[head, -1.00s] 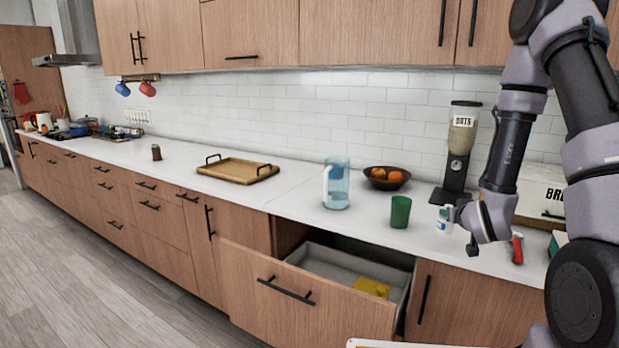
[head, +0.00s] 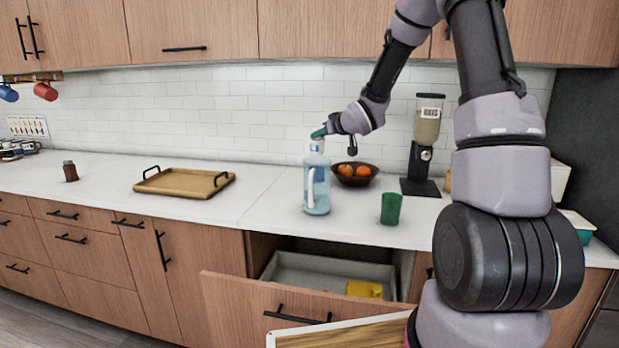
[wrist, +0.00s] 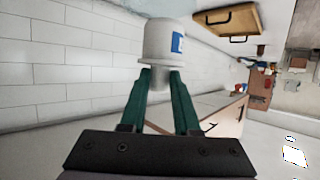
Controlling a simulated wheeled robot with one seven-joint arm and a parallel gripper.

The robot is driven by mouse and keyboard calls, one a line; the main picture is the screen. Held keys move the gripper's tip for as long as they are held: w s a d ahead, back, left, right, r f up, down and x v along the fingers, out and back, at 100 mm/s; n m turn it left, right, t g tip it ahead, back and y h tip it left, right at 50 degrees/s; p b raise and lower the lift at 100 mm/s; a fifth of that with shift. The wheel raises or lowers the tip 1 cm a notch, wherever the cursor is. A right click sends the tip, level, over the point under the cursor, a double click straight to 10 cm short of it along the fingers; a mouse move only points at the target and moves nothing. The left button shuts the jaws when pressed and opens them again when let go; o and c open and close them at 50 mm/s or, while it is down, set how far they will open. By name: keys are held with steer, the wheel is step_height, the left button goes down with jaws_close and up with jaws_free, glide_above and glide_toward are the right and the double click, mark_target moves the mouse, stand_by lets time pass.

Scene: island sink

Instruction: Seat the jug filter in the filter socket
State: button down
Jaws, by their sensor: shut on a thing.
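The jug filter (wrist: 165,42), a white cylinder with a blue label, is held between the green fingers of my gripper (wrist: 160,85) in the wrist view. In the head view my gripper (head: 320,132) is above the clear blue jug (head: 317,188) on the counter, and the white filter (head: 316,148) shows at the jug's top. I cannot tell whether the filter is above the opening or partly in it. The filter socket is hidden inside the jug. The jug stands upright, with its handle facing left.
A bowl of oranges (head: 342,170) and a green cup (head: 391,208) stand right of the jug, with an oats dispenser (head: 424,140) behind. A wooden tray (head: 170,184) lies to the left. An open drawer (head: 270,305) juts out below, holding a yellow thing (head: 364,289).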

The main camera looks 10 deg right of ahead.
mark_target(321, 150)
steer(key=f, duration=0.5)
steer(key=shift+w+f, duration=0.3)
steer(key=shift+f, duration=2)
steer(key=shift+s+f, duration=0.1)
steer(key=shift+f, duration=0.05)
